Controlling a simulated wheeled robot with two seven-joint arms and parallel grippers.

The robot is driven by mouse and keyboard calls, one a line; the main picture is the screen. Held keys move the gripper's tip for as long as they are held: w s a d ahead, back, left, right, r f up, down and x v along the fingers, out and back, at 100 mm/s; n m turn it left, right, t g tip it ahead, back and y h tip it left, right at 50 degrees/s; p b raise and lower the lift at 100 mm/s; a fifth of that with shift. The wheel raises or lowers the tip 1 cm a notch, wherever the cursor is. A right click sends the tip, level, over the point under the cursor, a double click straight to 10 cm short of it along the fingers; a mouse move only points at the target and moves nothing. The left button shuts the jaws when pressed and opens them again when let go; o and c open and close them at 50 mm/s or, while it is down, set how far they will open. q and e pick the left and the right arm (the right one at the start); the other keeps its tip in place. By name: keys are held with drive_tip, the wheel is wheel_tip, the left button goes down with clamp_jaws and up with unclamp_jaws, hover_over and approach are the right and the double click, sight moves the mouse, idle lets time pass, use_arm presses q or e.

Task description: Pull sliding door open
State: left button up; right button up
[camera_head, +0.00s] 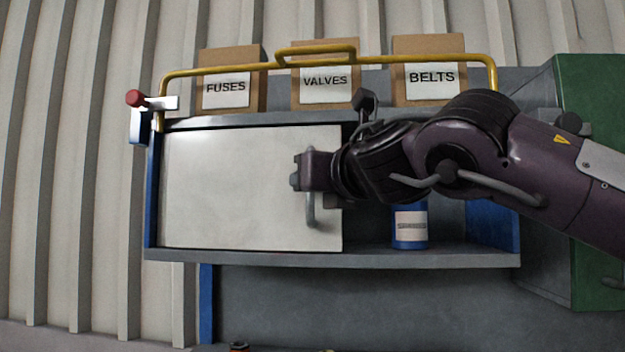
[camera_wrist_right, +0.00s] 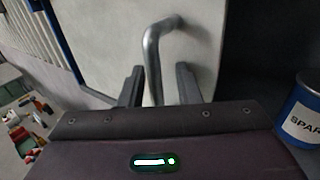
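The white sliding door (camera_head: 235,190) covers the left part of the cabinet in the head view; the right part of the opening is uncovered. Its grey bar handle (camera_head: 311,208) is near the door's right edge. My right gripper (camera_head: 300,170) is at the handle, hiding its upper part. In the right wrist view, the handle (camera_wrist_right: 152,65) passes between the two fingers of my right gripper (camera_wrist_right: 160,86). It is closer to the left finger, with a gap to the right finger, so the gripper looks open. My left gripper is not in view.
A blue labelled can (camera_head: 410,228) stands in the uncovered right part. Boxes marked FUSES (camera_head: 226,92), VALVES (camera_head: 324,84) and BELTS (camera_head: 430,80) stand on top behind a yellow rail (camera_head: 400,59). A red-knobbed lever (camera_head: 135,98) is at upper left, a green cabinet (camera_head: 592,100) at right.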

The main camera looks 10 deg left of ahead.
drive_tip(key=b+v, duration=0.4)
drive_tip(key=v, duration=0.3)
drive_tip(key=shift+s+d, duration=0.2)
drive_tip(key=shift+s, duration=0.15)
